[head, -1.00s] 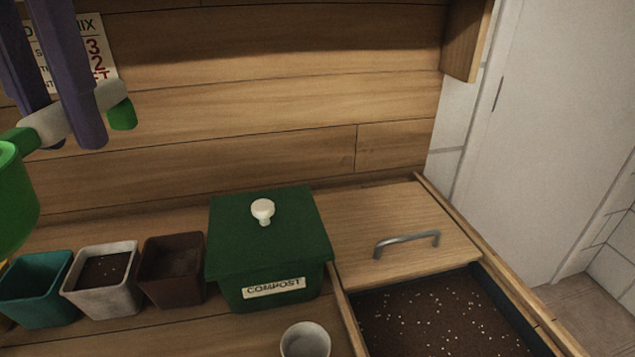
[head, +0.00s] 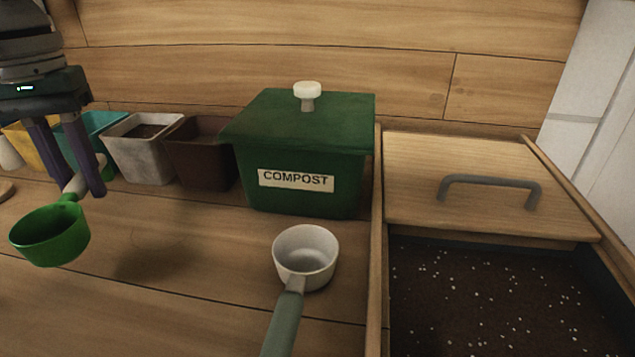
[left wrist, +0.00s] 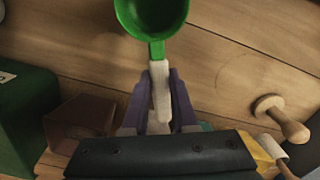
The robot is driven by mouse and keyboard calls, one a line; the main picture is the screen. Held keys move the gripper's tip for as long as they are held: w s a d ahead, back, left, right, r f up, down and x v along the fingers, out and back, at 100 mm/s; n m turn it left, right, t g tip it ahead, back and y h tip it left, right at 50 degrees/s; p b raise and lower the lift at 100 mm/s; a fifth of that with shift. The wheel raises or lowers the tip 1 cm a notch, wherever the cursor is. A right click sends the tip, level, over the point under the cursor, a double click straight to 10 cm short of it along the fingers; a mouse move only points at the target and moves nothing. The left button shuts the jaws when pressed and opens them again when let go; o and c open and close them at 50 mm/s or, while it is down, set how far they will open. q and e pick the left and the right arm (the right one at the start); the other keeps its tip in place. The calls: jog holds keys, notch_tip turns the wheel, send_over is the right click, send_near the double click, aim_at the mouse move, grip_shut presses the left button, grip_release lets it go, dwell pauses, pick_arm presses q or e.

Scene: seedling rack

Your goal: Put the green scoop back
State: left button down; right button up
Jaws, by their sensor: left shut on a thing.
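The green scoop (head: 48,236) is at the left of the head view, its bowl facing up above the wooden bench. My left gripper (head: 78,190) is shut on the scoop's pale handle and points down. In the left wrist view the scoop's green bowl (left wrist: 152,14) shows at the top, with the pale handle between the two purple fingers (left wrist: 158,100). The scoop appears held clear of the bench, with a shadow to its right. My right gripper is not in view.
A white scoop (head: 306,262) lies on the bench before the green compost bin (head: 298,140). A brown pot (head: 200,165), a white pot (head: 140,160) and a teal pot (head: 98,124) stand at back left. A partly covered soil box (head: 376,260) is right. A wooden tool (left wrist: 282,120) lies on the bench.

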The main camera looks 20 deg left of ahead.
pick_arm(q)
jog(key=w+d+p, duration=0.1)
jog(key=d, duration=0.4)
jog(key=w+d+p, duration=0.1)
jog(key=d, duration=0.5)
jog(key=w+d+p, duration=0.1)
jog(key=w+d, duration=0.1)
jog(key=d, duration=0.4)
jog(key=shift+p, duration=0.35)
notch_tip(320, 180, down, 4)
jog(key=shift+d+r, duration=0.15)
jog(key=shift+r, duration=0.05)
jog(key=shift+w, duration=0.1)
jog(key=shift+f, duration=0.2)
jog(key=c, duration=0.7)
grip_release()
jog(key=shift+r, duration=0.15)
jog(key=shift+r, duration=0.25)
notch_tip(320, 180, up, 12)
jog(key=shift+w+a+f, duration=0.15)
jog(key=shift+a+f, duration=0.05)
